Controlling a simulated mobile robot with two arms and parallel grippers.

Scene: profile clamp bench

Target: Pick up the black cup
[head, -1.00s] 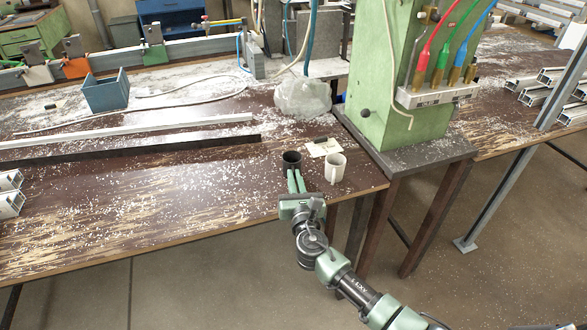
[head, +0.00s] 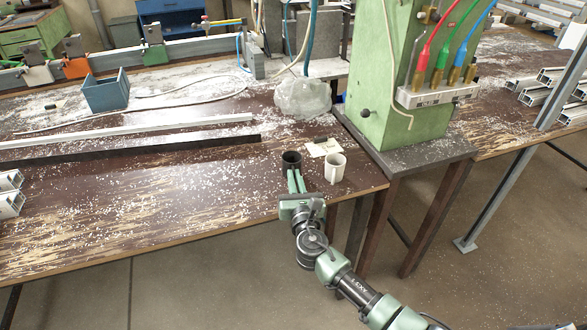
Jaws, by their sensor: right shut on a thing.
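The black cup (head: 291,158) stands upright near the right end of the wooden bench, with its dark open top showing. My right gripper (head: 296,180) reaches in from the front edge, its two green fingers close together and shut on the black cup at its near side. The exact contact at the fingertips is too small to make out. The cup appears to be at bench level. My left gripper is not in view.
A white mug (head: 335,167) stands close to the right of the black cup. A paper note (head: 323,147) lies behind them, and a crumpled clear bag (head: 303,98) further back. A green machine column (head: 385,80) rises at the right. The bench (head: 150,220) to the left is mostly clear, with scattered shavings.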

